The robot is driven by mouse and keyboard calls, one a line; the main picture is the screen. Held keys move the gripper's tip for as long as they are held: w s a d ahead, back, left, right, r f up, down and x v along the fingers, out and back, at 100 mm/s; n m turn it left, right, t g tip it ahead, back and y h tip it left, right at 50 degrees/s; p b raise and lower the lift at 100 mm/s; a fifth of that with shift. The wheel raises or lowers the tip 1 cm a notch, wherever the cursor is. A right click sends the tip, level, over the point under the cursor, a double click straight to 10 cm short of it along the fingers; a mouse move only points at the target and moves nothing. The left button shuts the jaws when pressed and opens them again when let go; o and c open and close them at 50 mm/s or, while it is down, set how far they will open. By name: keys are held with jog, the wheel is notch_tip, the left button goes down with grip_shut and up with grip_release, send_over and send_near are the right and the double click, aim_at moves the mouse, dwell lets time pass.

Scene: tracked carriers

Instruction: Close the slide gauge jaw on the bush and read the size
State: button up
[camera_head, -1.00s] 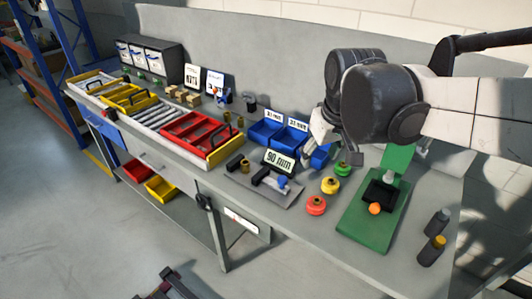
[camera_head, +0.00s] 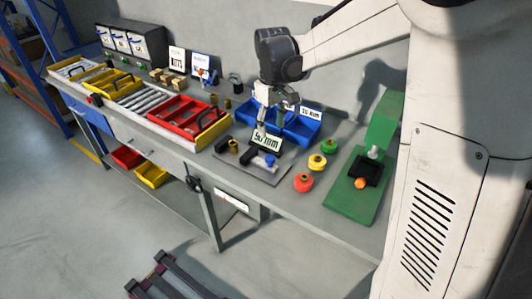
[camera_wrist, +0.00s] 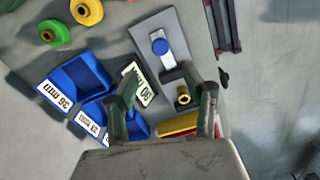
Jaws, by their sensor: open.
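The slide gauge is a grey plate (camera_head: 268,176) on the bench, with black jaw parts, a blue knob (camera_head: 270,160) and a display (camera_head: 267,141) reading 90 mm. The blue knob also shows in the wrist view (camera_wrist: 160,46). The brass bush (camera_wrist: 183,97) stands at the plate's end away from the knob, beside a black jaw part; it also shows in the head view (camera_head: 233,146). My gripper (camera_head: 262,131) is above the back of the gauge near the display. In the wrist view my gripper (camera_wrist: 166,100) is open and empty, and the bush appears between its fingers, lower down.
Blue labelled bins (camera_head: 300,130) stand behind the gauge. Red (camera_head: 303,182), yellow (camera_head: 317,162) and green (camera_head: 329,146) round pieces stand to its right, before a green fixture (camera_head: 350,203). A red tray (camera_head: 190,128) on the roller track lies left.

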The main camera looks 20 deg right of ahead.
aim_at(271, 157)
notch_tip(271, 157, down, 13)
jog(key=shift+f, duration=0.15)
dwell(0.4)
jog(key=shift+c, duration=0.4)
grip_shut()
